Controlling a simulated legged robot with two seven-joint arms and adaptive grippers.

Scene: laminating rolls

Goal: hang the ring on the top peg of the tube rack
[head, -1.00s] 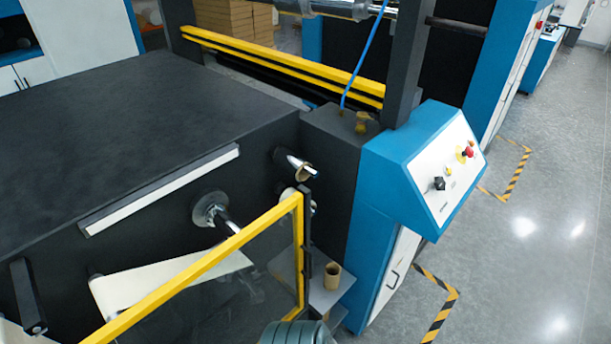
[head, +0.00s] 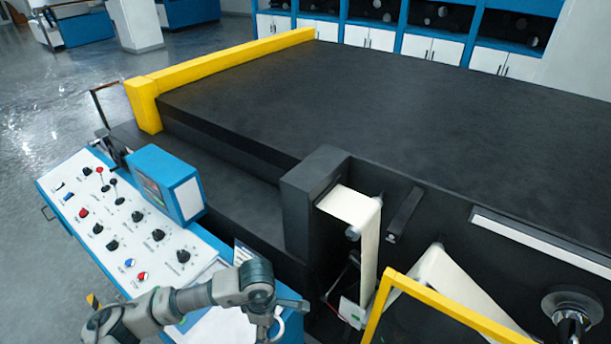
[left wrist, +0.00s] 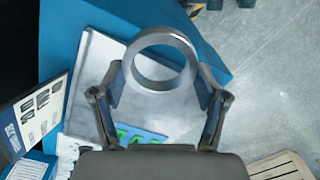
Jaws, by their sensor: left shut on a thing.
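My left gripper (left wrist: 160,84) is shut on a grey metal ring (left wrist: 158,86) in the left wrist view. The ring sits between the two fingertips, with its open hole facing the camera. In the head view my left gripper (head: 277,313) is low in the picture, over the right end of the control console. My right gripper is not in view.
The control console (head: 120,225) with knobs and a blue screen box (head: 167,185) lies at the left. A large dark machine top (head: 400,120) fills the middle. A yellow-framed guard (head: 440,302) stands at the lower right. White web material (head: 368,235) hangs beside my left gripper.

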